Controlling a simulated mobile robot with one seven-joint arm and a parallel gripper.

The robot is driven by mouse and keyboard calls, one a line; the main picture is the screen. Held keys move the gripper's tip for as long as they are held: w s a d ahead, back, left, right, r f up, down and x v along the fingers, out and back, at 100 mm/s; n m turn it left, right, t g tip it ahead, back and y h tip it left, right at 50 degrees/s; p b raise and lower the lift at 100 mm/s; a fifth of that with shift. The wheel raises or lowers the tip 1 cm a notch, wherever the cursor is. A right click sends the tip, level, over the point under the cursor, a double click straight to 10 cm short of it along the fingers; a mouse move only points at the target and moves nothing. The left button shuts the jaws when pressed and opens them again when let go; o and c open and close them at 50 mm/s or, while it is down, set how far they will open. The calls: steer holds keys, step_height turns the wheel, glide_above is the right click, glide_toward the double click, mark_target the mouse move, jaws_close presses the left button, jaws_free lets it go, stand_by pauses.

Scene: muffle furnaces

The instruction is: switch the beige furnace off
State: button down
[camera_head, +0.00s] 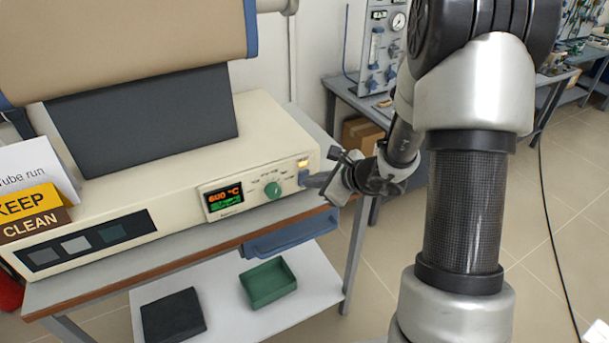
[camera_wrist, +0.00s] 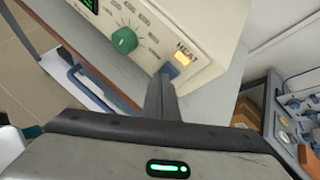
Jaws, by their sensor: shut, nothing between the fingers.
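The beige furnace (camera_head: 165,183) stands on a bench, with a lit display (camera_head: 225,198) reading about 600 °C in orange and green. A green dial (camera_head: 272,189) sits right of the display; it also shows in the wrist view (camera_wrist: 124,40). At the panel's right end is a lit amber lamp (camera_head: 302,163), marked HEAT in the wrist view (camera_wrist: 182,57). Just below the lamp is a small blue-grey switch (camera_wrist: 168,70). My gripper (camera_head: 312,181) is shut and empty, its tips at or very near this switch. I cannot tell whether they touch.
A blue handle-like bar (camera_head: 290,236) juts out below the bench edge. A green tray (camera_head: 268,284) and a dark block (camera_head: 173,315) lie on the lower shelf. Signs (camera_head: 35,212) stand at the left. A second bench with a gauge panel (camera_head: 383,45) is behind my arm.

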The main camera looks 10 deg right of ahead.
steer(key=shift+w+a, duration=0.1)
steer(key=shift+w, duration=0.15)
steer(key=shift+s, duration=0.15)
stand_by(0.4)
steer(key=shift+s+d+f+b, duration=0.1)
steer(key=shift+s+d+b, duration=0.15)
steer(key=shift+s+b, duration=0.3)
steer(key=s, duration=0.1)
steer(key=s+d+b, duration=0.1)
steer(key=s, duration=0.2)
steer(key=shift+s+d+f+b, duration=0.25)
steer(key=shift+s+f+b, duration=0.05)
steer(key=shift+s+b, duration=0.1)
